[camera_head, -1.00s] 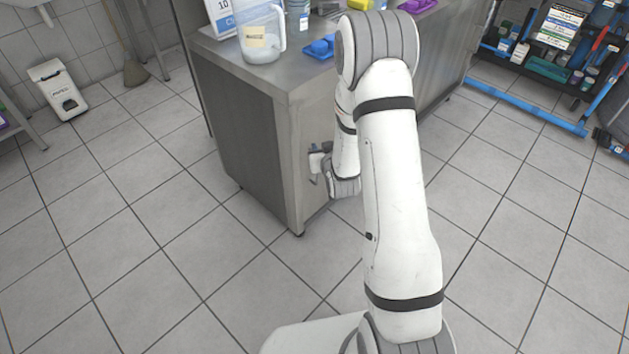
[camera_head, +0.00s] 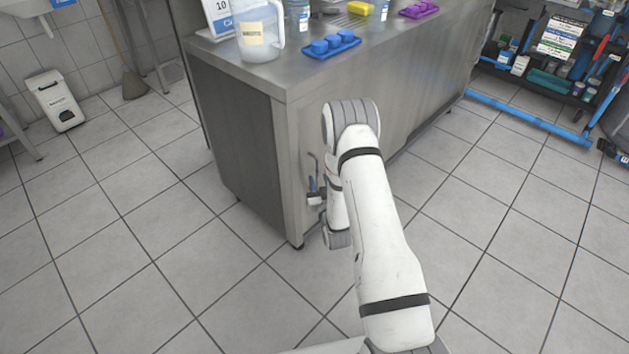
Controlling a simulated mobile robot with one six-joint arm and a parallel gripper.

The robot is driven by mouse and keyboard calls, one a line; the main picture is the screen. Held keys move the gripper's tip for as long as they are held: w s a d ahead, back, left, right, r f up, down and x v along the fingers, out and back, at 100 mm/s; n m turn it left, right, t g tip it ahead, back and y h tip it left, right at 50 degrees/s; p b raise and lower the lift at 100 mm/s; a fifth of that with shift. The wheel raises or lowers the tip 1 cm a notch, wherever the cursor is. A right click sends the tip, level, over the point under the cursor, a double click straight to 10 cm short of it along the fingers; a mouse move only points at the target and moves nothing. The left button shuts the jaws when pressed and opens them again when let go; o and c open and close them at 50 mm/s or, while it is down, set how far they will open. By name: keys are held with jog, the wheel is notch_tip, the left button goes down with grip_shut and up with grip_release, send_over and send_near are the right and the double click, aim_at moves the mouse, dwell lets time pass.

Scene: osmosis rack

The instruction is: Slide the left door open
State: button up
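The steel counter cabinet (camera_head: 235,140) stands in the middle. Its long front face, turned to the right, carries the left door (camera_head: 308,125) near the front corner; my arm covers part of it. I cannot make out the door's seams or its handle, so I cannot tell whether it is moved at all. My gripper (camera_head: 314,172) is small and low beside the left end of that face, close to the door. Whether it touches is unclear, and the fingers are too small to read as open or shut.
On the countertop stand a labelled pitcher (camera_head: 260,32), a blue tray (camera_head: 332,44) and a purple tray (camera_head: 419,9). A white bin (camera_head: 56,101) is by the left wall.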

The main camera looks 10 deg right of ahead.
jog(key=shift+w, duration=0.8)
jog(key=shift+c, duration=0.5)
grip_shut()
